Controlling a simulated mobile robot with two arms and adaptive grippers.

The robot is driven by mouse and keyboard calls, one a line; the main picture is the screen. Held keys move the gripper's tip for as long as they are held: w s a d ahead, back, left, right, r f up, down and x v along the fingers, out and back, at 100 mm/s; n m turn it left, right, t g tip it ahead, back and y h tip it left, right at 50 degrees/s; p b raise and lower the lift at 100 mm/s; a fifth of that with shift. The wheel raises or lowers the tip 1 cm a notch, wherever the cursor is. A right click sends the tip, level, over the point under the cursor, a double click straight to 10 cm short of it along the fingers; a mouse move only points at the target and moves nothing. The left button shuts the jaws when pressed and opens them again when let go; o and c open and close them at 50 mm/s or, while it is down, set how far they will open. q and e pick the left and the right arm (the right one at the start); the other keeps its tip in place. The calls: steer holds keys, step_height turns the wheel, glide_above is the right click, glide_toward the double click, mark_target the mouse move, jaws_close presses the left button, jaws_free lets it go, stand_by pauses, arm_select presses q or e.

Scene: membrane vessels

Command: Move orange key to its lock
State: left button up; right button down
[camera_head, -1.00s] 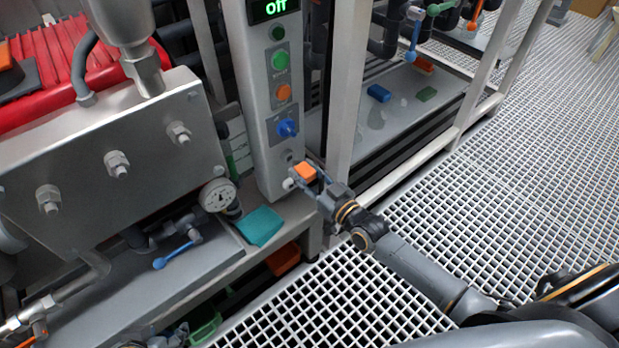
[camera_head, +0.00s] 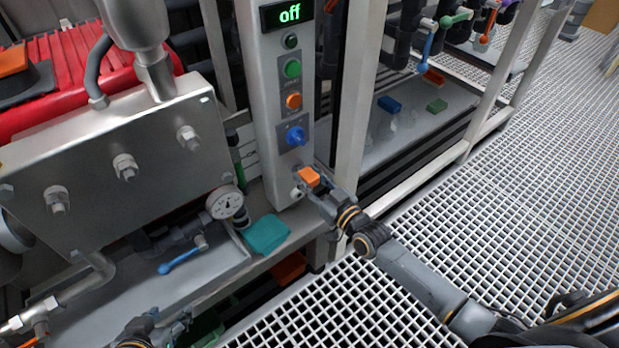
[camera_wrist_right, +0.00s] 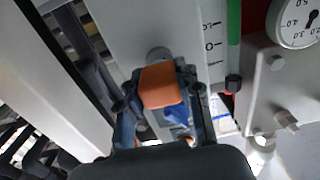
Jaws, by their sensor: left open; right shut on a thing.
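The orange key (camera_head: 309,177) is held between the fingers of my right gripper (camera_head: 314,187), low in front of the grey control column (camera_head: 267,120). In the right wrist view the key (camera_wrist_right: 160,85) shows as an orange block between the fingertips. A round grey fitting (camera_wrist_right: 159,54), perhaps the lock, shows on the column just beyond it; I cannot tell whether the key touches it. My left gripper (camera_head: 172,328) is open at the bottom edge of the head view, partly cut off, below the bench.
The column carries a display (camera_head: 287,12) reading "off", green and orange buttons and a blue knob (camera_head: 296,136). A frame post (camera_head: 357,90) stands close right of my right gripper. Grating floor (camera_head: 530,190) is open at right.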

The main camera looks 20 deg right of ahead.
arm_select(q)
steer(key=shift+s, duration=0.15)
stand_by(0.4)
steer(key=shift+s+a+f+g, duration=0.25)
steer(key=shift+s+f+g, duration=0.15)
steer(key=shift+s, duration=0.2)
steer(key=shift+s, duration=0.1)
stand_by(0.6)
steer(key=shift+s+a+f+g+p, duration=0.3)
steer(key=shift+s+f+g, duration=0.1)
steer(key=shift+s, duration=0.15)
steer(key=shift+r, duration=0.1)
stand_by(0.5)
steer(key=shift+s+a+f+g+y, duration=0.1)
steer(key=shift+s+f+g+y, duration=0.1)
steer(key=shift+s, duration=0.15)
steer(key=shift+s+a+f+g+y, duration=0.1)
steer(key=shift+s+g, duration=0.1)
steer(key=shift+s, duration=0.15)
steer(key=shift+w+d+r, duration=0.1)
steer(key=shift+w, duration=0.15)
arm_select(e)
steer(key=shift+w, duration=0.2)
arm_select(q)
steer(key=shift+w+d+r+t, duration=0.2)
steer(key=shift+w+t, duration=0.2)
steer(key=shift+w, duration=0.05)
arm_select(e)
steer(key=shift+w+a, duration=0.15)
steer(key=shift+w, duration=0.05)
